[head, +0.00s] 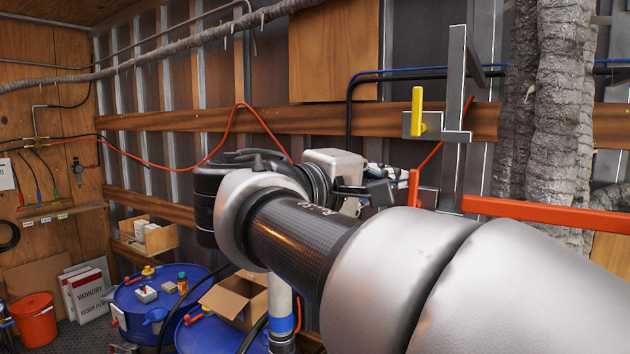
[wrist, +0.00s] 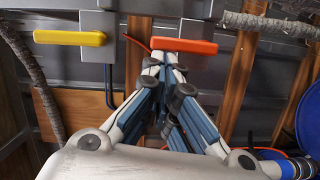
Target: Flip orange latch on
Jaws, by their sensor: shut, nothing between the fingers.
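The orange latch (wrist: 186,46) is a bar-shaped handle on a grey metal box at the top middle of the wrist view. In the head view the orange latch (head: 414,188) stands upright, just right of my gripper (head: 382,190), which is partly hidden by my arm. My gripper (wrist: 163,62) is shut and empty in the wrist view. Its fingertips are close beside the left part of the orange handle; I cannot tell whether they touch. A similar yellow latch (wrist: 70,38) lies to the left, and the yellow latch (head: 417,111) shows upright above the orange one in the head view.
A vertical metal post (head: 455,110) and a thick grey foam-covered column (head: 545,110) stand right of the latches. An orange rail (head: 545,213) runs across at right. Blue drums (head: 160,300) and an open cardboard box (head: 237,300) are below left.

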